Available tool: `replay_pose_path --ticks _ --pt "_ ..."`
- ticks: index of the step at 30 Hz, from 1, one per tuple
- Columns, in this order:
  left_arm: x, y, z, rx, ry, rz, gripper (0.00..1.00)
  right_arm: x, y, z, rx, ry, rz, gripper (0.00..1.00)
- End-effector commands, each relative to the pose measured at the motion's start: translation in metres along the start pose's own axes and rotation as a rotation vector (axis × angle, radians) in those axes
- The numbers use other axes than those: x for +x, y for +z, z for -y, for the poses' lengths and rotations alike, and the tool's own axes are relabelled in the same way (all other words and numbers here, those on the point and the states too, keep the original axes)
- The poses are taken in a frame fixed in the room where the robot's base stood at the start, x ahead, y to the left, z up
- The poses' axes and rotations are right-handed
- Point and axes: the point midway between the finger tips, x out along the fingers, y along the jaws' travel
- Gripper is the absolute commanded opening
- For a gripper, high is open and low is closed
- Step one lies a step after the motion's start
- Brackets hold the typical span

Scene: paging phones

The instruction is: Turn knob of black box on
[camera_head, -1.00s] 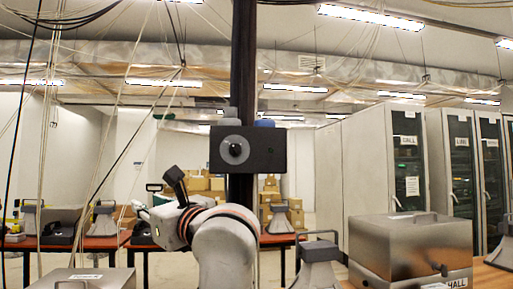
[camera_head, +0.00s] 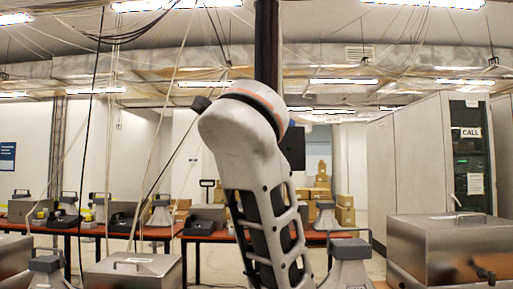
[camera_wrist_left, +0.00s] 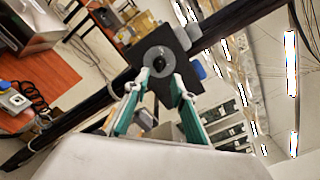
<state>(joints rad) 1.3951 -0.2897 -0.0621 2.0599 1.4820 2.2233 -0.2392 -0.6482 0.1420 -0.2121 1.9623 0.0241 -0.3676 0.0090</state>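The black box (camera_head: 293,148) is mounted on a dark post, and my left arm hides most of it in the head view. The left wrist view shows the black box (camera_wrist_left: 184,44) tilted, with a grey round plate (camera_wrist_left: 150,55) and a black knob (camera_wrist_left: 158,62) at its middle. My left gripper (camera_wrist_left: 160,76) points at the box with its two teal fingers apart. The fingertips show at either side of the knob's lower part; whether they touch it I cannot tell. In the head view the left fingers are hidden behind the arm. My right gripper is in no view.
The dark post (camera_head: 266,45) rises to the ceiling. Red tables (camera_head: 150,232) with devices stand behind. Metal boxes stand front left (camera_head: 135,270) and right (camera_head: 440,240). A grey cabinet (camera_head: 420,150) is at right. Hanging cables fill the left side.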

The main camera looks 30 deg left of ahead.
Motion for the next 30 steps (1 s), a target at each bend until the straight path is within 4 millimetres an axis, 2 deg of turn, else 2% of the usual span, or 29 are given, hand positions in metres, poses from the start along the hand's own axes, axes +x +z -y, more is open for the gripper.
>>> replay_pose_path --ticks 6,10,15,23,24,26,30 --pt "0.035 0.001 -0.002 0.004 0.006 0.002 0.25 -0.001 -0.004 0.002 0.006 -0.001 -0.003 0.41" --pt "0.05 0.0 -0.001 0.004 0.005 0.002 0.25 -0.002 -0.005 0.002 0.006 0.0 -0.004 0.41" --pt "0.059 0.0 -0.001 0.002 0.004 0.001 0.25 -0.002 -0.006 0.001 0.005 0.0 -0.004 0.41" --pt "0.06 0.0 -0.001 0.002 0.003 0.001 0.25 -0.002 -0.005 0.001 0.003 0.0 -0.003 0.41" --pt "0.06 0.0 -0.001 0.002 0.003 0.001 0.15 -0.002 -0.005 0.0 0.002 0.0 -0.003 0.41" --pt "0.06 0.0 -0.001 0.002 0.003 0.001 0.0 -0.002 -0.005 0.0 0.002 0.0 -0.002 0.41" --pt "0.06 0.0 -0.001 0.002 0.003 0.001 0.0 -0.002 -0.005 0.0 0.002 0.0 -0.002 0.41"
